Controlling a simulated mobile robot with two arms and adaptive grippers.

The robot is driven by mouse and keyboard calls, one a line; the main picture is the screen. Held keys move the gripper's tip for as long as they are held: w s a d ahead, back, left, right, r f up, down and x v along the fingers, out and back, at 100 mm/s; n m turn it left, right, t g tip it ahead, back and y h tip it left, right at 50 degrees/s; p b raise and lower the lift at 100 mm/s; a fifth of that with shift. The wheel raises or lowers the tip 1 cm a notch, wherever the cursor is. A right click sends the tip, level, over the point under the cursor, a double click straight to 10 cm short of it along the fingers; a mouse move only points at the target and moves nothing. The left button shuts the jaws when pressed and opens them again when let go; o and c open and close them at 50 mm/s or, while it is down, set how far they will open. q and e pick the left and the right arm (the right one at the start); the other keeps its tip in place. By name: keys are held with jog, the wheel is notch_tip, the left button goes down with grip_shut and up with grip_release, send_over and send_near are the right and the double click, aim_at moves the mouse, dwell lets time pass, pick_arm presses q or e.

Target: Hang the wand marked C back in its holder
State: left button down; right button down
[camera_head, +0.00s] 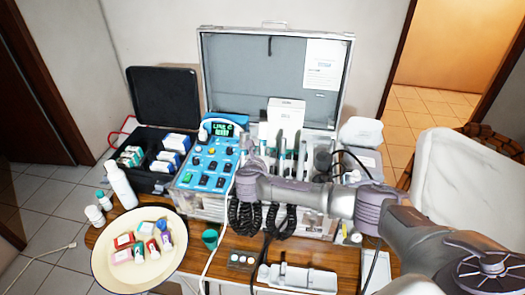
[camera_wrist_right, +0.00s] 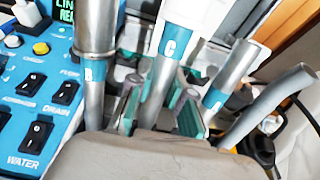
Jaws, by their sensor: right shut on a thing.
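The wand marked C (camera_wrist_right: 172,45) is a metal handle with a blue band, tilted in the middle of the right wrist view. My right gripper (camera_wrist_right: 160,112) is shut on it, its teal-edged fingers on either side of the shaft. In the head view my right gripper (camera_head: 250,170) reaches in from the right to the front of the open case, beside the blue control panel. Similar blue-banded wands stand on either side, one at left (camera_wrist_right: 95,45) and one at right (camera_wrist_right: 232,78). The holder is largely hidden behind the wands and gripper. My left gripper is not in view.
The blue control panel (camera_head: 212,160) is left of the wands. Black coiled cords (camera_head: 245,217) hang in front of the case. A round cream tray (camera_head: 110,272) with small boxes and a black open case (camera_head: 165,98) are at left.

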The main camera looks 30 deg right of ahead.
jog(key=shift+s+a+f, duration=0.1)
jog(key=shift+s+f, duration=0.05)
jog(key=shift+f, duration=0.3)
jog(key=shift+s+a+f+b, duration=0.2)
jog(key=shift+f+b, duration=0.1)
jog(key=shift+f, duration=0.4)
jog(key=shift+s+a+f+b, duration=0.1)
jog(key=shift+s+f+b, duration=0.15)
jog(key=shift+f, duration=0.4)
jog(key=c, duration=1)
grip_release()
